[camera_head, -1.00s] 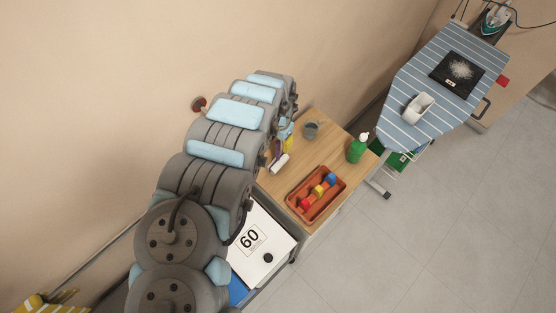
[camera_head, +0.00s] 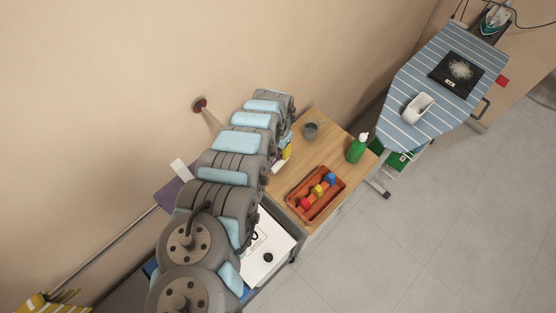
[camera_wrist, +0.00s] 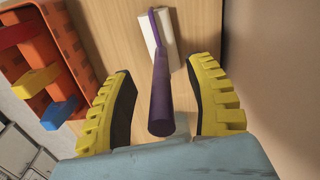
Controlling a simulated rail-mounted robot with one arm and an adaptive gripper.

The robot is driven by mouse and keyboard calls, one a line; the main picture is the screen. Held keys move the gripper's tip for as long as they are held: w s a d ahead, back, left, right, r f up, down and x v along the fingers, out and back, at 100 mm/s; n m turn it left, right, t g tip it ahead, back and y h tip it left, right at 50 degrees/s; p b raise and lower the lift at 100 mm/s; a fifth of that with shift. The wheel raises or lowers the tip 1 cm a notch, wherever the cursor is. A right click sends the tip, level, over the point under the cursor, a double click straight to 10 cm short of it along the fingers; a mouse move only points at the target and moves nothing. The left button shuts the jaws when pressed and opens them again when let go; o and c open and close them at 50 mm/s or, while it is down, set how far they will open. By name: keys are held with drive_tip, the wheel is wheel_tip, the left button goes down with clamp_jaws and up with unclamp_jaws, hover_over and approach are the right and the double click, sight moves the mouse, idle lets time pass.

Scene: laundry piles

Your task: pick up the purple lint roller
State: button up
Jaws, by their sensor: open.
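The purple lint roller (camera_wrist: 160,95) has a dark purple handle and a white roll. In the wrist view its handle points toward the camera, between the two yellow fingers of my gripper (camera_wrist: 159,70). My gripper is open, with a visible gap on each side of the handle. The white roll lies farther off, over the wooden top. In the head view the roller's white end (camera_head: 279,167) shows beside my arm. My gripper (camera_head: 287,153) is mostly hidden there, with a bit of yellow finger visible.
An orange tray (camera_head: 339,205) with colored pieces stands on the wooden top (camera_head: 308,156), near a green bottle (camera_head: 357,149) and a grey cup (camera_head: 311,130). A striped ironing board (camera_head: 410,133) is at right. The wall runs close behind my arm.

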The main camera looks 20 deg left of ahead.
clamp_jaws()
idle(0.3)
